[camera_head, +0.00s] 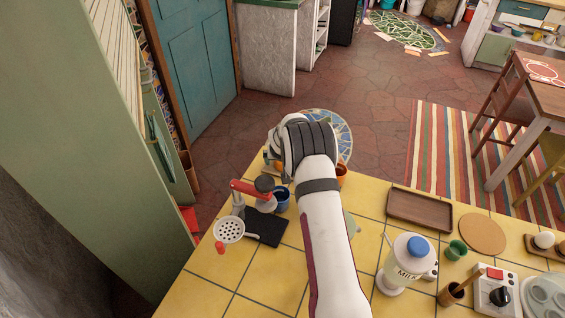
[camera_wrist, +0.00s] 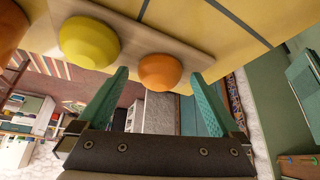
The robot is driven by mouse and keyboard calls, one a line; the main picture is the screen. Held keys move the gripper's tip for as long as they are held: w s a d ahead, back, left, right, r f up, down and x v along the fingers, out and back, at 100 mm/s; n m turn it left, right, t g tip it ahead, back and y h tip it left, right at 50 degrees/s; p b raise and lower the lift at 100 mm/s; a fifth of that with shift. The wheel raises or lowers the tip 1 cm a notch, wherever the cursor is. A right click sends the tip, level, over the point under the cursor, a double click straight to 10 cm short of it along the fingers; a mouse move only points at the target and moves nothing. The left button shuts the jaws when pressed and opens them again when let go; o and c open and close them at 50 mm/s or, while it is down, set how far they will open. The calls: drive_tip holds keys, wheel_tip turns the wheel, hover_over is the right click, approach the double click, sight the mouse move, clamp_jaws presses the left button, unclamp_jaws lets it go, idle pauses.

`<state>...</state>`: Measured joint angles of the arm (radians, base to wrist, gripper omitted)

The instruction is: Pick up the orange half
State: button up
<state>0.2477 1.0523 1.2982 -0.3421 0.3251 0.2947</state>
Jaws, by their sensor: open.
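An orange half (camera_wrist: 160,73) sits on a pale wooden board (camera_wrist: 135,38) in the wrist view, rounded side showing. My gripper (camera_wrist: 159,78) is open, with its two green fingers apart and the orange half seen between their tips. Whether the fingers reach around it or stop short of it, I cannot tell. A yellow, lemon-like half (camera_wrist: 89,43) lies on the same board, just left of the left finger. A darker orange rounded thing (camera_wrist: 10,28) is cut off at the left edge. In the head view my arm hides the gripper and most of the board's area.
On the yellow tiled counter (camera_head: 245,285), a black mat (camera_head: 266,229), a blue mug (camera_head: 283,202) and a white skimmer (camera_head: 229,231) stand left of my arm. A milk jug (camera_head: 408,262), a wooden tray (camera_head: 420,209) and a round board (camera_head: 482,233) are on the right.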

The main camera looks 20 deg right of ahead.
drive_tip(key=c, duration=1.4)
drive_tip(key=shift+r, duration=0.15)
